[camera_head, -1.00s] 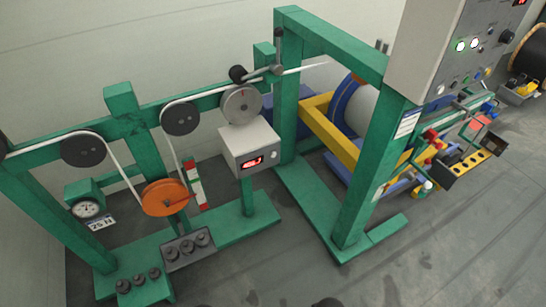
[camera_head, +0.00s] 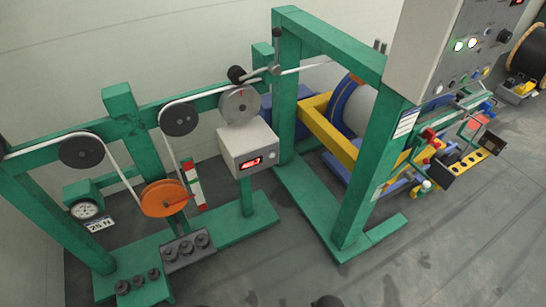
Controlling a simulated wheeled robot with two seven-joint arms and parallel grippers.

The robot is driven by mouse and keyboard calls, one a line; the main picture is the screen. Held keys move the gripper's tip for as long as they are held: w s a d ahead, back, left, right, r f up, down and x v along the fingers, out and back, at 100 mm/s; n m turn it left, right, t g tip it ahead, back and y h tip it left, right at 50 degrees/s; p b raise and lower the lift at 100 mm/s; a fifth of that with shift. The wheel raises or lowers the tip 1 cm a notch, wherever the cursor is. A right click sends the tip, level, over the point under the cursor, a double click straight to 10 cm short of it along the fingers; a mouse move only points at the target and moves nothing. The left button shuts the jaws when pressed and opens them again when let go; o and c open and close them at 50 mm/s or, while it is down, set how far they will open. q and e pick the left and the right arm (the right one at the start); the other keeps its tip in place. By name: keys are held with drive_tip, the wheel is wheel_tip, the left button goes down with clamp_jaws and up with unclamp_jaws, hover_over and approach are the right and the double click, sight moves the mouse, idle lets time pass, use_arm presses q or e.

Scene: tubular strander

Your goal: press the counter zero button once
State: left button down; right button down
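The counter is a pale grey box (camera_head: 248,146) on a green post, left of the tall green frame. Its front has a lit red display (camera_head: 251,163), whose digits are too small to read surely. A small round pale button (camera_head: 272,156) sits on the same face, right of the display. Above the box is a grey measuring wheel (camera_head: 240,104) with a red mark, and the white strand passes by it. Nothing touches the box or the button. Neither of my grippers can be made out; only a small dark shape shows at the bottom edge.
The green frame (camera_head: 358,180) stands right of the counter, with a grey control panel (camera_head: 425,50) at upper right. An orange pulley (camera_head: 165,198) and a tray of weights (camera_head: 188,250) stand left. The floor in front of the counter is clear.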

drive_tip(key=shift+s+f, duration=0.15)
drive_tip(key=shift+s, duration=0.25)
drive_tip(key=shift+w, duration=0.5)
